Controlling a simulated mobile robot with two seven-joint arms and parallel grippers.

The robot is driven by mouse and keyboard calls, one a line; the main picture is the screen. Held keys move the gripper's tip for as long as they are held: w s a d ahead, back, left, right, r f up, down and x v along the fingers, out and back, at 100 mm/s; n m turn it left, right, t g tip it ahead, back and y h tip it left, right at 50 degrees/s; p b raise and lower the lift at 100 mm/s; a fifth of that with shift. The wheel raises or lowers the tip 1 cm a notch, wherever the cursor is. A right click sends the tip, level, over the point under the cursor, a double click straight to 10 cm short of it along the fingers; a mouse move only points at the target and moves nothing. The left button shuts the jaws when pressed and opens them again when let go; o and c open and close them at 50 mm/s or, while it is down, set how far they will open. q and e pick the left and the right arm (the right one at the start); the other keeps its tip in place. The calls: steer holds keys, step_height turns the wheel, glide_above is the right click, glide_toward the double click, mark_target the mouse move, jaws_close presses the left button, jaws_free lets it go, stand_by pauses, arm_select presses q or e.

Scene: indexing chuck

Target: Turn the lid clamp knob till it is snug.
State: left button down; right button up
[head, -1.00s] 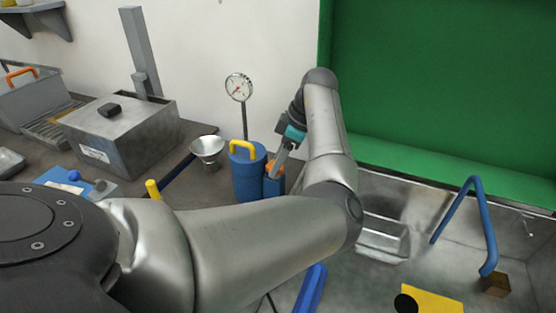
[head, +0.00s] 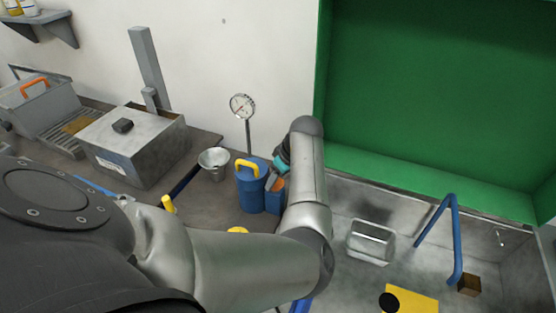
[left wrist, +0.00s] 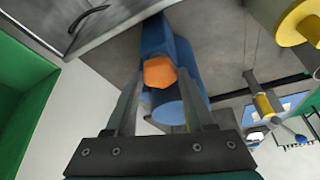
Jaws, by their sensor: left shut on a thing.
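The orange lid clamp knob (head: 279,183) sits on top of a blue block (head: 273,203) beside a blue canister (head: 250,193) with a yellow handle. My left gripper (head: 271,181) reaches down to the knob, and my arm hides part of the block. In the left wrist view the orange knob (left wrist: 160,72) lies between the two fingertips of my left gripper (left wrist: 161,76), which is shut on it. The blue body (left wrist: 172,45) shows behind the knob. My right gripper is not in view.
A gauge on a post (head: 242,107) stands behind the canister. A metal funnel (head: 214,162) and a grey box (head: 133,146) are to the left. A green-walled bay (head: 430,90) with a metal tray (head: 370,241) and a blue bent handle (head: 452,240) lies to the right.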

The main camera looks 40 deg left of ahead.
arm_select(q)
steer(key=m+p, duration=0.2)
steer(key=p, duration=0.1)
steer(key=shift+s+r+t, duration=0.1)
steer(key=shift+r+t, duration=0.15)
steer(key=shift+t, duration=0.15)
steer(key=shift+f+m+t+p, duration=0.2)
steer(key=shift+m+t+p, duration=0.2)
steer(key=shift+m+p, duration=0.75)
steer(key=shift+c, duration=1.3)
jaws_free()
